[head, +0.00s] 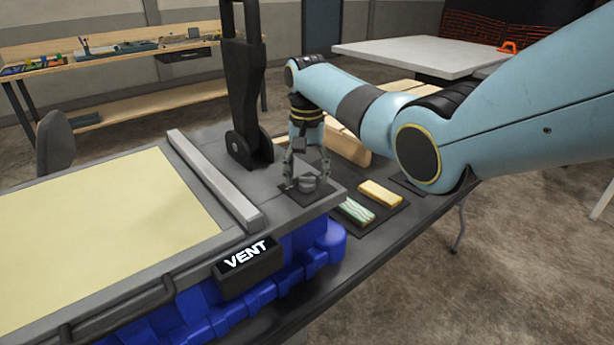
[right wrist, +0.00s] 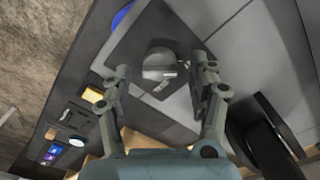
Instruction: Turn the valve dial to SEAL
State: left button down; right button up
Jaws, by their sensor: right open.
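The valve dial (head: 307,185) is a small grey round knob on a dark square plate at the console's right corner. It also shows in the right wrist view (right wrist: 159,64), with small light marks beside it that are too small to read. A black sign (head: 246,257) on the console's front reads VENT. My right gripper (head: 308,179) points down over the dial. Its open fingers (right wrist: 162,68) stand on either side of the dial in the right wrist view; I cannot tell whether they touch it. My left gripper is out of view.
A black upright arm (head: 245,85) stands on the console just left of my right gripper. A grey bar (head: 215,180) runs beside the pale yellow panel (head: 100,220). A green striped block (head: 356,211) and a yellow block (head: 380,193) lie on the dark table to the right.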

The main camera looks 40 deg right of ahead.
jog(key=shift+f, duration=0.55)
jog(key=c, duration=1.2)
jog(key=shift+o, duration=0.2)
